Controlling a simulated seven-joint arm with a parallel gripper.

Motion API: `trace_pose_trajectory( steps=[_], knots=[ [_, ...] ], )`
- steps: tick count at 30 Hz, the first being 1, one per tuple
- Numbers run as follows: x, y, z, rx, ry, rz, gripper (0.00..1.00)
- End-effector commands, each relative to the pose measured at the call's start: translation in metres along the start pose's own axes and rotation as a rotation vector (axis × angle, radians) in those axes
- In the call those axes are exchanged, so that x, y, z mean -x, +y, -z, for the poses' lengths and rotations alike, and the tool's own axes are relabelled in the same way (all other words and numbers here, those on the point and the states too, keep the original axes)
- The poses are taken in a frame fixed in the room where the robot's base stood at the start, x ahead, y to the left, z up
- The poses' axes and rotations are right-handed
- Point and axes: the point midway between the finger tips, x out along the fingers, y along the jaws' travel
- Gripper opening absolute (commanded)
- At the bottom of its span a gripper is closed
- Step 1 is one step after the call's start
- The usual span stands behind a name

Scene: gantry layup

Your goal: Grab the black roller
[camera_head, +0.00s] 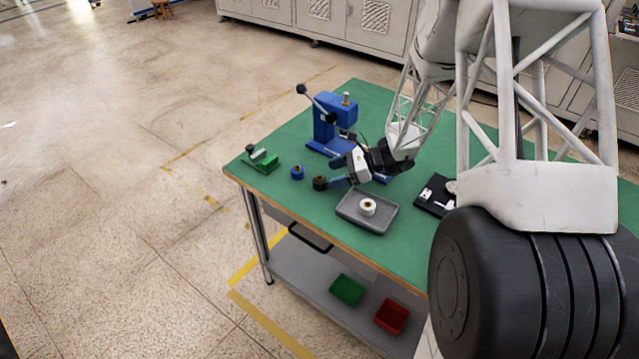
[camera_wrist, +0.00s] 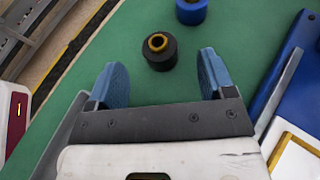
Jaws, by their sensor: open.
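The black roller (camera_head: 319,183) stands on the green table top near its front edge. In the wrist view the black roller (camera_wrist: 160,53), with a yellow-brown ring on top, lies just ahead of the space between my fingers. My gripper (camera_head: 340,172) is open and empty, close to the roller on its right. In the wrist view my gripper (camera_wrist: 161,78) shows two blue fingers spread apart. The fingers do not appear to touch the roller.
A blue roller (camera_head: 297,172) stands just left of the black one. A grey tray (camera_head: 350,212) holds a white roller (camera_head: 367,207). A blue press (camera_head: 335,120) stands behind, and a green fixture (camera_head: 262,160) is at the left corner. A black plate (camera_head: 432,196) lies right.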

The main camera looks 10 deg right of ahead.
Motion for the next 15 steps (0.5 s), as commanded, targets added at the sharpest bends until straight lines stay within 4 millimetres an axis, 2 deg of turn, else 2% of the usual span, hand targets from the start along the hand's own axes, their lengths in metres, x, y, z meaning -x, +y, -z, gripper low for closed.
trace_pose_trajectory(
  steps=[15],
  knots=[
    [-0.0071, 0.0004, 0.0002, 0.0, 0.001, -0.001, 0.76]
  ],
)
